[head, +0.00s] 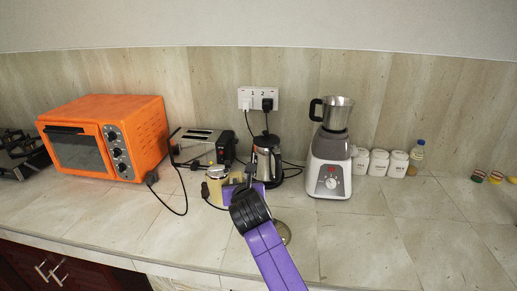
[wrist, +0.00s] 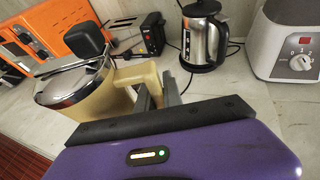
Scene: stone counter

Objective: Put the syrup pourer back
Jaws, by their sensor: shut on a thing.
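The syrup pourer (head: 216,187) is a pale yellow jug with a shiny metal lid. In the head view it is at the counter in front of the toaster. In the wrist view the pourer (wrist: 107,101) is large at the left, with its pale handle reaching right to my gripper. My gripper (wrist: 157,94) is shut on this handle. In the head view my gripper (head: 237,185) is at the pourer's right side, partly hidden by my purple and black arm. I cannot tell whether the pourer's base touches the counter.
An orange oven (head: 105,137) and a toaster (head: 201,147) stand behind to the left. A steel kettle (head: 267,160) and a white blender (head: 329,166) stand behind to the right. White canisters (head: 378,163) line the wall. A round brownish thing (head: 284,233) is partly behind my arm. The right front counter is clear.

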